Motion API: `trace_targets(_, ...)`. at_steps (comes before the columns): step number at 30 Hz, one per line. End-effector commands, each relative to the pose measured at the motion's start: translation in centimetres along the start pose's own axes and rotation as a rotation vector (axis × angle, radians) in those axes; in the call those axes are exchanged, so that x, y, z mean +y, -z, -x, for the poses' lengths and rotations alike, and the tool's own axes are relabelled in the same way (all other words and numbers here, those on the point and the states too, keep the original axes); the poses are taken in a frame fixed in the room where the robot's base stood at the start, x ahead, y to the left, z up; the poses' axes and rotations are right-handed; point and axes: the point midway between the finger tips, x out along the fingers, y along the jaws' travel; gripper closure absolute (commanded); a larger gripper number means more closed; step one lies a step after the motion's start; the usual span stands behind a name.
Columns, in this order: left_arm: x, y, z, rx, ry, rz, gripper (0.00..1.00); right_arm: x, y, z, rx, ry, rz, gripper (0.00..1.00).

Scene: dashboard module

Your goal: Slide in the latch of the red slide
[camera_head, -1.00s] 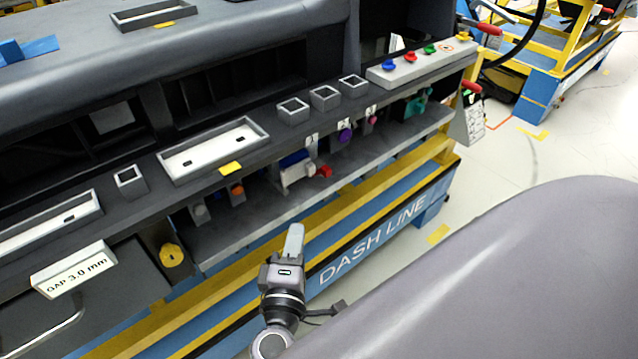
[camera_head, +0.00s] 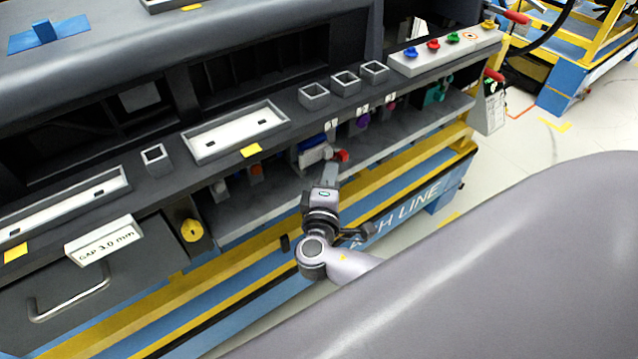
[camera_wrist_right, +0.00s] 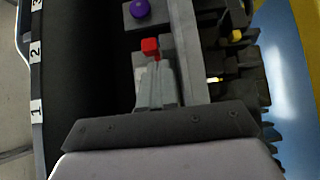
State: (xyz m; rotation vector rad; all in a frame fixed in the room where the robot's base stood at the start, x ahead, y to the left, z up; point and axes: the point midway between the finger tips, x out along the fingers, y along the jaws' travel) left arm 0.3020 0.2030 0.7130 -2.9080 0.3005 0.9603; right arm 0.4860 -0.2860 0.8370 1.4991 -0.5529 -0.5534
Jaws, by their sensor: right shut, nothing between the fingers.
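The red slide (camera_head: 342,155) sticks out at the front of a pale latch body (camera_head: 314,156) under the dashboard ledge, below label 1. In the right wrist view its red end (camera_wrist_right: 150,46) shows just beyond my fingertips. My right gripper (camera_head: 330,168) is shut and empty, its fingers pointing in at the latch from the front. The shut fingers also show in the right wrist view (camera_wrist_right: 155,72). I cannot tell whether they touch the red end. The fingers hide part of the latch. My left gripper is not in view.
A purple knob (camera_head: 362,119) sits to the right, under label 2; it also shows in the wrist view (camera_wrist_right: 140,10). The grey lower shelf (camera_head: 262,207) runs below the latch. A yellow knob (camera_head: 192,230) is at the left.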

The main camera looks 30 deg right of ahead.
Motion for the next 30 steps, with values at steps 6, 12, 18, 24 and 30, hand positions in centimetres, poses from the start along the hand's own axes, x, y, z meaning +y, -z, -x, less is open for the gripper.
trace_targets(6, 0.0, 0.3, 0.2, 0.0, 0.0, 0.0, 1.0, 0.0, -0.8, -0.8, 0.001, 0.0, 0.0, 1.0)
trace_targets(12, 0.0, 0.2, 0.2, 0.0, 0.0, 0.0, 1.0, -0.1, -0.9, -0.8, 0.001, 0.001, 0.0, 1.0)
trace_targets(18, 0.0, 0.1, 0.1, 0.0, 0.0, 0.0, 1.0, -0.1, -1.4, -1.2, -0.002, 0.001, 0.001, 1.0)
trace_targets(24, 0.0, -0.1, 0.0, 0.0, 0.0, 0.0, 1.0, 0.0, -2.5, -2.5, -0.001, -0.001, -0.001, 1.0)
trace_targets(30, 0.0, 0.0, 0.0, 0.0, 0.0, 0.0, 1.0, 0.1, -2.6, -2.5, -0.005, -0.002, 0.0, 1.0)
